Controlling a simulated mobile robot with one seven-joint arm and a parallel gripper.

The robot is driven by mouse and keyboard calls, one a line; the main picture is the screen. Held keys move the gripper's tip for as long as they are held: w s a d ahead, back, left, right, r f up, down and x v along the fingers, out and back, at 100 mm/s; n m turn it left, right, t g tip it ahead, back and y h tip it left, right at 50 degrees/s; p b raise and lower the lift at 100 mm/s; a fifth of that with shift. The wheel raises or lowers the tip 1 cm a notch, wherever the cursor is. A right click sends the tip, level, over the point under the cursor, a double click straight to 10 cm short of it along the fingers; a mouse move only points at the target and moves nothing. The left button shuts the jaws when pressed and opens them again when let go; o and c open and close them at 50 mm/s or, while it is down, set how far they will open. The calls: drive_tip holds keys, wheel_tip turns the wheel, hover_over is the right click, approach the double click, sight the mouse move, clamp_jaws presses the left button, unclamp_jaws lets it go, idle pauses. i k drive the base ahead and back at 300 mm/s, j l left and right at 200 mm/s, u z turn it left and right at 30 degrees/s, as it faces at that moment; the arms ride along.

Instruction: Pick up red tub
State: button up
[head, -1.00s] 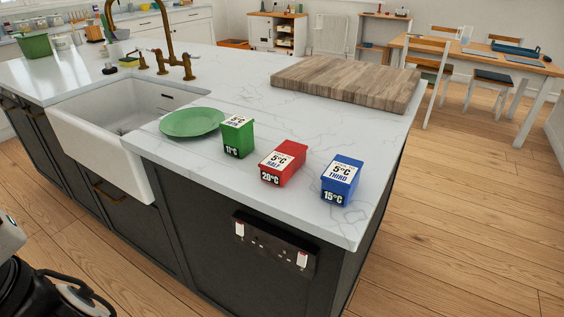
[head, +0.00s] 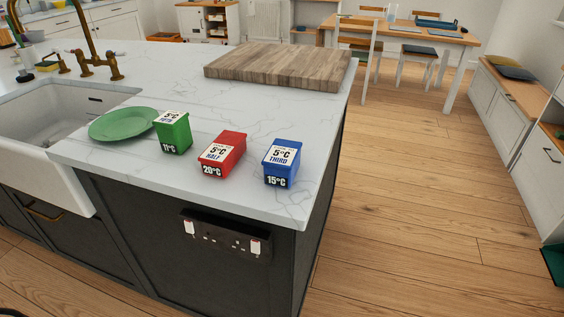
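The red tub (head: 231,147) sits on the white marble counter (head: 130,176) near its front edge. Its lid label reads "5°C HALF" and its front reads "20°C". A green tub (head: 174,136) marked "11°C" stands to its left, and a blue tub (head: 287,152) marked "15°C" with "THIRD" on its lid stands to its right. The three tubs are apart from each other. My gripper is not visible in the head view; only a dark bit shows at the bottom left corner.
A green plate (head: 122,124) lies left of the tubs, beside the white sink (head: 40,140). A thick wooden board (head: 280,67) lies behind them. A socket panel (head: 226,236) is on the island's dark front. Open wooden floor (head: 420,200) lies to the right.

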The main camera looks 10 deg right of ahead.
sight(220, 159)
drive_tip(key=k+l+u, duration=0.1)
drive_tip(key=u, duration=0.25)
drive_tip(key=k+l+u, duration=0.2)
drive_tip(key=u, duration=0.15)
